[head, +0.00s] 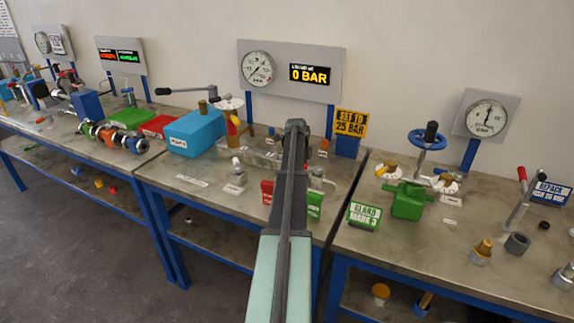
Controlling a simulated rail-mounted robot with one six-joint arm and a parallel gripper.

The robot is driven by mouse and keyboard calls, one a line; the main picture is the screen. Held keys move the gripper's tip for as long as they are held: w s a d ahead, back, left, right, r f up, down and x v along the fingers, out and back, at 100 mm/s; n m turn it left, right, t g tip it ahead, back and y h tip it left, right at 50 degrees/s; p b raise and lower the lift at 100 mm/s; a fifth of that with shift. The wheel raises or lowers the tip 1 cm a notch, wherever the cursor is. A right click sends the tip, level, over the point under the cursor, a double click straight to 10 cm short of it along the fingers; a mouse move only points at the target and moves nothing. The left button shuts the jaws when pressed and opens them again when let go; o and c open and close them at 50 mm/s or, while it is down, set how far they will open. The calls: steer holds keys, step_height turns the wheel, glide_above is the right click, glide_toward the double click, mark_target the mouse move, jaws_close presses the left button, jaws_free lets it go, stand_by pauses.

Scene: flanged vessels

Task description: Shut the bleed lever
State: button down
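No part is clearly marked as the bleed lever. A small silver fitting (317,177) stands on the middle bench, between a red plate (267,191) and a green plate (314,205); I cannot tell whether it carries the lever. My arm reaches up over the middle bench and covers part of this spot. I cannot make out my gripper's fingers; they seem hidden behind my arm's dark far end.
A blue box (196,131) and a long-handled pump (198,92) stand left on the middle bench. A green block (406,201) stands on the right bench.

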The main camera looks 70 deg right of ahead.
steer(key=shift+d, duration=0.1)
stand_by(0.3)
steer(key=c, duration=0.9)
jaws_free()
steer(key=p+v, duration=1)
steer(key=shift+r, duration=0.35)
